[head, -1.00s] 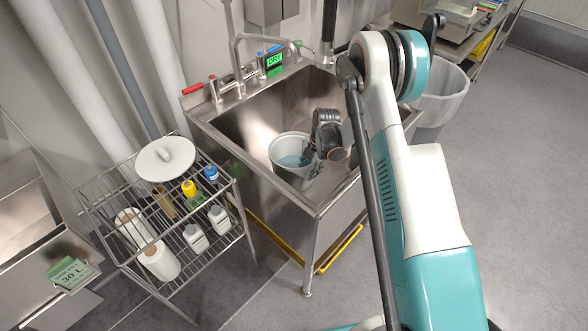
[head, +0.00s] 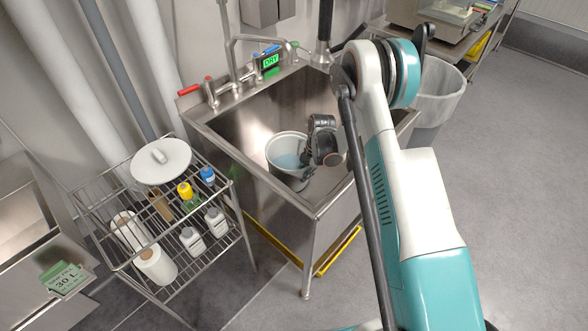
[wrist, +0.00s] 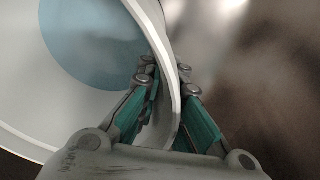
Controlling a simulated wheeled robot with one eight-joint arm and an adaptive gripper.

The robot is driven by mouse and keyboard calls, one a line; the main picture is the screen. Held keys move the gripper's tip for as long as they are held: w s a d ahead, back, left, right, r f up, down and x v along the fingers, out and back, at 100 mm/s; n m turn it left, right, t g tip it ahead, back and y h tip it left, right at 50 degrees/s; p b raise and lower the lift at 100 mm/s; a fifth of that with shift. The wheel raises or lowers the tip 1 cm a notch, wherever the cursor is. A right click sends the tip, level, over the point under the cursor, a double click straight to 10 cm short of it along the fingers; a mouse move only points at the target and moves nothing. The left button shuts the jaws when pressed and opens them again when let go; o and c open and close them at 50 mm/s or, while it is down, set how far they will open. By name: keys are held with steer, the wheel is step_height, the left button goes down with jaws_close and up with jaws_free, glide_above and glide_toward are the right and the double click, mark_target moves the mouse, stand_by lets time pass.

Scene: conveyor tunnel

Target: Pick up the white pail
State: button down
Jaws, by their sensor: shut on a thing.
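The white pail (head: 284,175) stands in the steel sink basin (head: 252,115), near its front left wall. It looks upright and holds some blue liquid (head: 287,161). My gripper (head: 306,160) is at the pail's right rim. In the wrist view my gripper (wrist: 168,72) has one finger inside the pail (wrist: 85,112) and one outside, shut on its wall. The blue liquid also shows in the wrist view (wrist: 92,45). I cannot tell whether the pail's base touches the sink floor.
A wire rack (head: 111,263) with a white lid (head: 161,162), bottles and paper rolls stands left of the sink. A faucet (head: 230,62) and a green "DRY" sign (head: 271,61) are at the back. A lined bin (head: 440,92) stands right. Open floor lies right.

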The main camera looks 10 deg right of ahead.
step_height(320, 180, up, 10)
steer(key=p, duration=0.4)
steer(key=c, duration=2.3)
jaws_free()
jaws_close()
